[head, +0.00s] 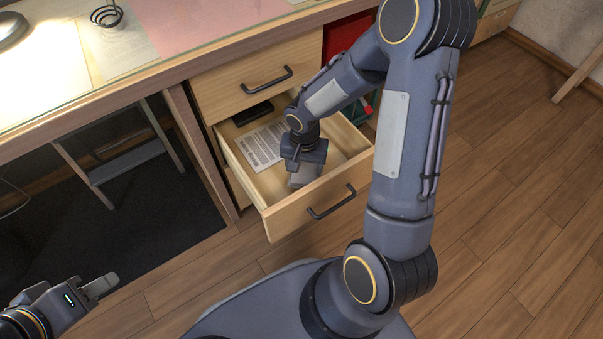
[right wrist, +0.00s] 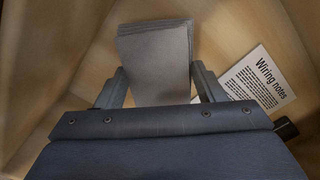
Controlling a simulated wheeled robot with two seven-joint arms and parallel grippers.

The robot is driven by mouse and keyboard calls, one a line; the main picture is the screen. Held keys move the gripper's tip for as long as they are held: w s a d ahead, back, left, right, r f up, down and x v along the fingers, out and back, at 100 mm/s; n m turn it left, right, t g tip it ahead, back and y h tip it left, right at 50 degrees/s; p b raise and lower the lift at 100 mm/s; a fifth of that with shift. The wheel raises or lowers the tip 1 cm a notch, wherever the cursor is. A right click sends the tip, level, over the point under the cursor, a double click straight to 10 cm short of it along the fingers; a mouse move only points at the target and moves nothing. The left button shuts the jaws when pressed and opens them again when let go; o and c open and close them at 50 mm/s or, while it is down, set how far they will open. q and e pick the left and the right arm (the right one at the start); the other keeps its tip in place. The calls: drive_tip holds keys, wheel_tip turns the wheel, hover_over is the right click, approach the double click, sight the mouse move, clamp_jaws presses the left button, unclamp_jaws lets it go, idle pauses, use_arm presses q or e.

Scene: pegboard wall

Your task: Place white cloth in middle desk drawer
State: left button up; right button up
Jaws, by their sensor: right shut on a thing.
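The folded cloth (right wrist: 155,50) looks greyish white in the shade. It lies between the fingers of my right gripper (right wrist: 160,82), which is shut on it. In the head view my right gripper (head: 301,168) points down inside the open middle drawer (head: 290,219), near its front. The cloth (head: 306,176) shows there just below the fingers, within the drawer walls. Whether it touches the drawer floor I cannot tell. My left gripper (head: 100,286) is at the lower left, away from the desk and with nothing visible in it; its finger gap is not clear.
A printed sheet (head: 262,147), headed "Wiring notes" in the wrist view (right wrist: 258,80), lies in the drawer beside the cloth. A dark flat object (head: 252,113) is at the drawer's back. The upper drawer (head: 257,75) is shut. A step stool (head: 118,163) stands under the desk.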

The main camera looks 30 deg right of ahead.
sight(304, 169)
wheel_tip(304, 169, down, 4)
drive_tip(key=shift+r+b, duration=0.1)
drive_tip(key=shift+b, duration=0.7)
drive_tip(key=o, duration=1)
